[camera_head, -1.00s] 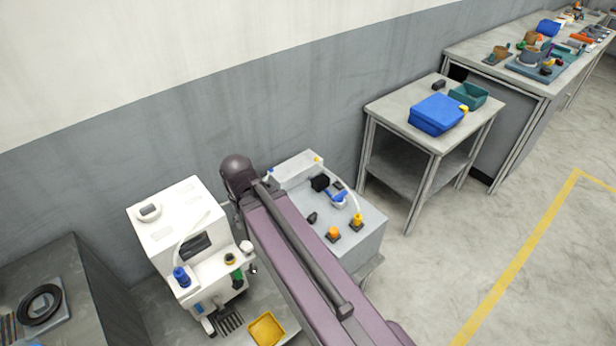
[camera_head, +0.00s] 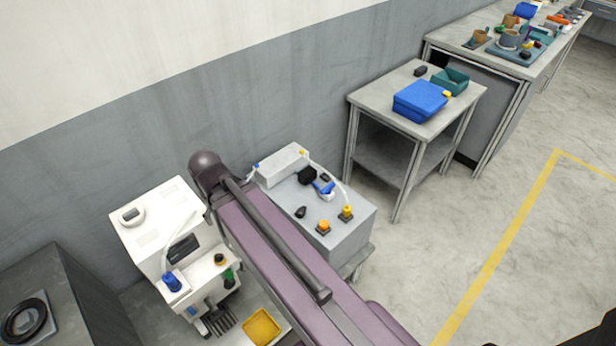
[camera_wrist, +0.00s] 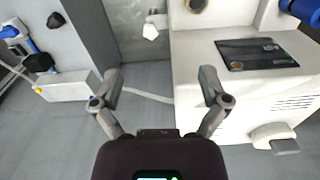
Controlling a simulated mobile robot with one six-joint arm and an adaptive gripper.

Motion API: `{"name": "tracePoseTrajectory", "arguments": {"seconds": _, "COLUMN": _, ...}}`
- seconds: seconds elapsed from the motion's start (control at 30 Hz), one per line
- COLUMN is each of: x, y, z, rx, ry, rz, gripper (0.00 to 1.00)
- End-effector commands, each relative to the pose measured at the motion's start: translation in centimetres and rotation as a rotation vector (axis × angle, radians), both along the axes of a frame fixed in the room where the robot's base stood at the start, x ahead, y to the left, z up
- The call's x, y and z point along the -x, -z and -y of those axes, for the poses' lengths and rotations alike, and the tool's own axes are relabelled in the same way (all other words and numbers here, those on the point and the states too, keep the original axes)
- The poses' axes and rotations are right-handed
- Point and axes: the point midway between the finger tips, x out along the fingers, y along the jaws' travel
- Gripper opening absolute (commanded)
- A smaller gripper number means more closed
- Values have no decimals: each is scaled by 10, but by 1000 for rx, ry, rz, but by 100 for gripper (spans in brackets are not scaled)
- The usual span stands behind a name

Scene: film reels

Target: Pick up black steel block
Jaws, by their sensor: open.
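My gripper (camera_wrist: 161,92) shows in the wrist view with its two fingers spread and nothing between them. In the head view it is hidden by my arm. A black block (camera_head: 307,175) sits on the grey bench unit, beside a blue-and-white part. A black piece also shows at the left of the wrist view (camera_wrist: 38,62), well left of my fingers. A smaller dark block (camera_head: 300,211) lies nearer on the same unit, and another dark piece (camera_head: 420,70) lies on the side table. I cannot tell which one is the steel block.
A white machine (camera_head: 150,235) stands left of my arm, with a yellow tray (camera_head: 262,327) at its foot. The side table (camera_head: 372,100) holds a blue case (camera_head: 420,101) and a green bin (camera_head: 450,82). A cluttered bench (camera_head: 440,42) stands beyond. Floor at right is open.

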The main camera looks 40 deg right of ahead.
Motion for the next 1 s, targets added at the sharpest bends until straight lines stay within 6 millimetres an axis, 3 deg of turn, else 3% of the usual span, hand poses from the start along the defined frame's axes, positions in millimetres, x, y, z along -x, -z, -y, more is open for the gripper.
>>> {"name": "tracePoseTrajectory", "arguments": {"seconds": 0.27, "x": -20, "y": 36, "z": 25, "rx": 99, "ry": -126, "rz": 13, "gripper": 100}}
{"name": "tracePoseTrajectory", "arguments": {"seconds": 0.6, "x": -56, "y": 92, "z": 88, "rx": 327, "ry": -406, "rz": -15, "gripper": 100}}
{"name": "tracePoseTrajectory", "arguments": {"seconds": 1.0, "x": -93, "y": 145, "z": 165, "rx": 593, "ry": -748, "rz": -162, "gripper": 100}}
